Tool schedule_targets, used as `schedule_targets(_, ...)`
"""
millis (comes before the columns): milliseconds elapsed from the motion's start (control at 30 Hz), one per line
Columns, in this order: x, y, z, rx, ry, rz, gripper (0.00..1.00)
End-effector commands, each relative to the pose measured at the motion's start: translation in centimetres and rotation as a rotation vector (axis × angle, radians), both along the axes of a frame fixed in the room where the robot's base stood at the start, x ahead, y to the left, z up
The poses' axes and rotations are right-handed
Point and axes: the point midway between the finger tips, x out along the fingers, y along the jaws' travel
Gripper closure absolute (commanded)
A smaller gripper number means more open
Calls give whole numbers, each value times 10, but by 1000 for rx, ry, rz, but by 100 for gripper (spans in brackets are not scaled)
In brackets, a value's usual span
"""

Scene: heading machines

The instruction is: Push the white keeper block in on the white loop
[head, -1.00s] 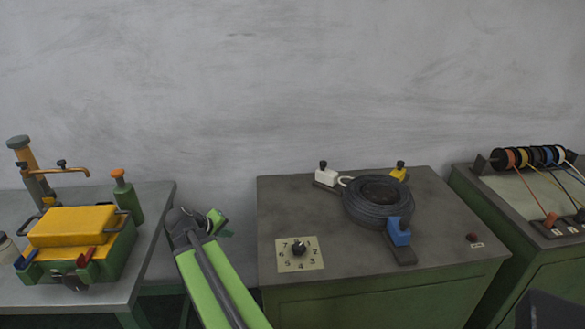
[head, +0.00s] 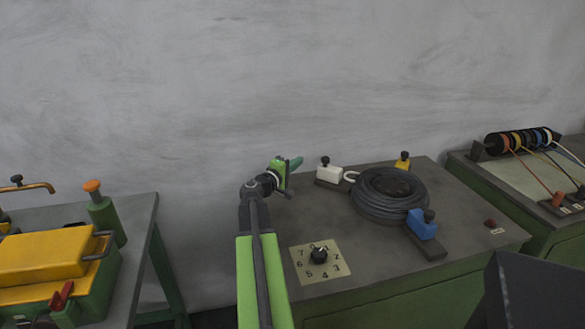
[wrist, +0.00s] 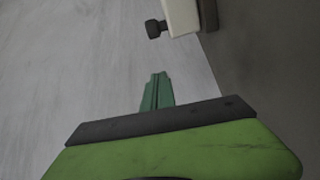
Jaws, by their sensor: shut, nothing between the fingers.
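The white keeper block (head: 328,173) with a black knob on top sits on a dark base at the back left of the machine top. The white loop (head: 351,176) lies just right of it, beside the black coil (head: 390,193). My gripper (head: 296,163) is shut and empty, left of the white block and apart from it. In the wrist view the green shut fingers (wrist: 157,92) point toward the wall side, and the white block (wrist: 181,16) with its knob shows at the top. The loop is out of the wrist view.
A yellow block (head: 402,163) and a blue block (head: 422,225) stand around the coil. A numbered dial (head: 319,257) is at the front left, and a red button (head: 490,223) at the right. The grey wall (head: 250,80) is close behind. A table with a yellow box (head: 45,258) stands left.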

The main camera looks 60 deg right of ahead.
Motion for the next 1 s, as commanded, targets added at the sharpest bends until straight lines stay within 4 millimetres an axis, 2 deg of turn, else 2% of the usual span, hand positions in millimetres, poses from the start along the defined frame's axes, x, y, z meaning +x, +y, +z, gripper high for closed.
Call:
schedule_targets(33, -1, -14, 0, 0, 0, -2, 100)
schedule_targets(100, -4, -30, -1, 0, 0, -2, 100)
schedule_targets(200, -12, -44, -1, 0, 0, -3, 100)
schedule_targets(300, -31, -40, -2, 0, 0, -2, 100)
schedule_targets(400, -41, -41, -2, 1, 0, -1, 100)
schedule_targets(867, -49, -43, -2, 1, 0, -1, 100)
schedule_targets(1000, -62, -41, -3, 1, 0, -3, 100)
